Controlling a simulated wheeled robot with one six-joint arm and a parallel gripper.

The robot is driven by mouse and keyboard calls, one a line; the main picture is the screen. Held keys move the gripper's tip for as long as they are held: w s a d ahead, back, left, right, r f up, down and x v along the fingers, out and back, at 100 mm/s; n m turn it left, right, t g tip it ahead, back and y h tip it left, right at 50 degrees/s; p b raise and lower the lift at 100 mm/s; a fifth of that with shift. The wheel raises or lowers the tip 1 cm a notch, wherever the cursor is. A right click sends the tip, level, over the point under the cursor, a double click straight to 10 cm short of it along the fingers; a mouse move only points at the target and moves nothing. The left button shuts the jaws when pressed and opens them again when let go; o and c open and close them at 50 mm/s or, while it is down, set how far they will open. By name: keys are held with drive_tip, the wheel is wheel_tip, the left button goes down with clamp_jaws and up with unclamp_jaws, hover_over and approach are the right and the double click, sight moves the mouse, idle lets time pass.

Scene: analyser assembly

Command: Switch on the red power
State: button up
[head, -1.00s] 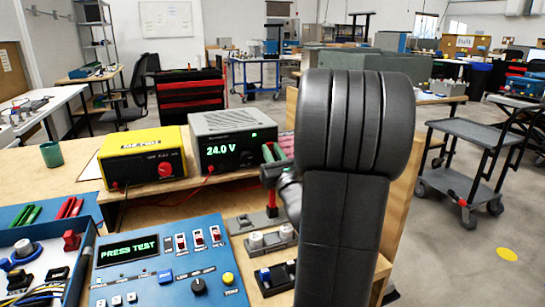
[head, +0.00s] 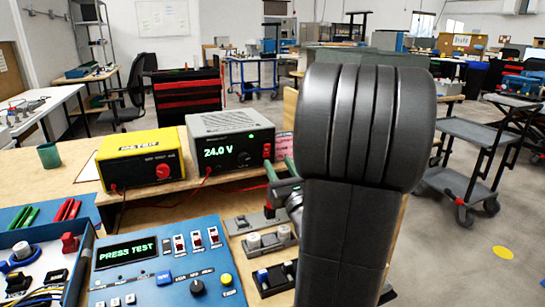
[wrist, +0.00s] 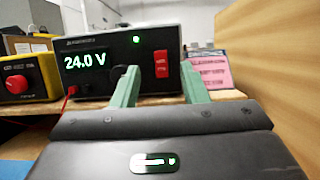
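The red power switch (wrist: 161,64) is a red rocker on the right of the front of the grey power supply (wrist: 90,85). In the head view the red switch (head: 267,151) shows beside the lit 24.0 V display of the supply (head: 225,122). A small green light glows on the supply's front. My gripper (wrist: 158,72) has two green fingers spread apart with nothing between them. In the wrist view they frame the red switch. In the head view my gripper (head: 279,170) is in front of the supply's right end, partly hidden by my arm. Contact cannot be told.
A yellow meter (head: 141,160) with a red knob stands left of the supply. In front is a blue panel (head: 165,262) reading PRESS TEST, with several red-and-white switches. A wooden board (wrist: 275,75) rises close at the right.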

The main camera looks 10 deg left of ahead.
sight(267, 148)
drive_tip(key=s+d, duration=0.4)
drive_tip(key=s, duration=0.2)
drive_tip(key=shift+s+d+p, duration=0.25)
drive_tip(key=shift+s+p, duration=0.05)
drive_tip(key=shift+p, duration=0.1)
drive_tip(key=shift+w, duration=0.1)
drive_tip(key=w+a, duration=0.2)
drive_tip(key=w, duration=0.2)
drive_tip(key=w+a+b, duration=0.1)
drive_tip(key=w+a, duration=0.5)
drive_tip(key=w, duration=0.1)
drive_tip(key=shift+w+r+b, duration=0.3)
drive_tip(key=shift+r, duration=0.05)
drive_tip(key=shift+w+a+r, duration=0.15)
drive_tip(key=shift+w+a, duration=0.05)
drive_tip(key=shift+w, duration=0.1)
